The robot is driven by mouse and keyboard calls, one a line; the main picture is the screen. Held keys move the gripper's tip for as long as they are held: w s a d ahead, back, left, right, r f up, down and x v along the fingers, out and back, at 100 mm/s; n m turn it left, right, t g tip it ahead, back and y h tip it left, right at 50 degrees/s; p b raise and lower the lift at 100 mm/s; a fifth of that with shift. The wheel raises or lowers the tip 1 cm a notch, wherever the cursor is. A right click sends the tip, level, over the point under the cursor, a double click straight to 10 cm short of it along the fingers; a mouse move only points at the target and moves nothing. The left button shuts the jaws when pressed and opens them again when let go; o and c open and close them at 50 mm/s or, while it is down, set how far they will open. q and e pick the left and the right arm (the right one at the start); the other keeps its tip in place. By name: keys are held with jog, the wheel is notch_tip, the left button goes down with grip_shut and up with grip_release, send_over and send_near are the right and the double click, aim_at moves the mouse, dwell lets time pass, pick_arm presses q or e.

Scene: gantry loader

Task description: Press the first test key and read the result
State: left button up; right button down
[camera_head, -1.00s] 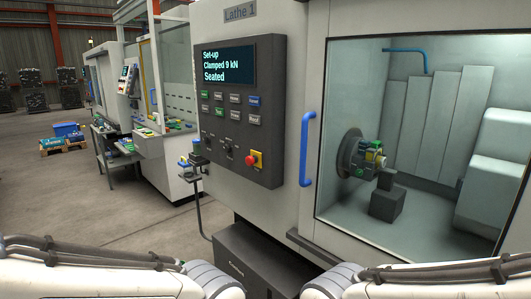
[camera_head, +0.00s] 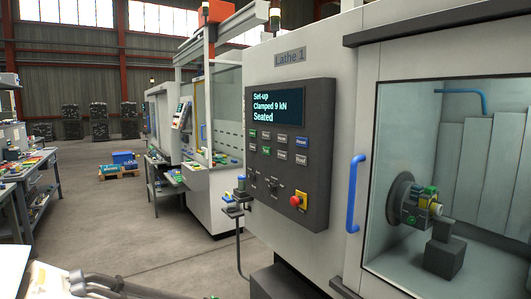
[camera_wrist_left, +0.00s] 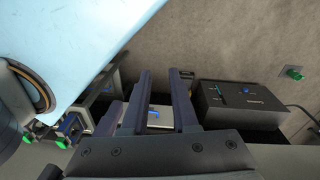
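The Lathe 1 control panel (camera_head: 291,155) is dark grey and upright on the front of the machine. Its screen (camera_head: 276,108) reads "Set-up", "Clamped 9 kN", "Seated". Two rows of small keys (camera_head: 276,145) sit below it, some green and one blue at the right of the top row; most labels are too small to read, so I cannot tell which is the first test key. My left gripper (camera_wrist_left: 159,73) shows in the left wrist view with its fingers apart and nothing seen held, away from the panel. My right gripper is out of view.
A red stop knob (camera_head: 296,201) sits low on the panel. A blue door handle (camera_head: 354,193) stands right of it, beside the window onto the chuck (camera_head: 402,199). A workbench (camera_head: 28,180) is at far left. Open floor (camera_head: 140,215) lies between.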

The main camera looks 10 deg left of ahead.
pick_arm(q)
grip_shut()
dwell(1.4)
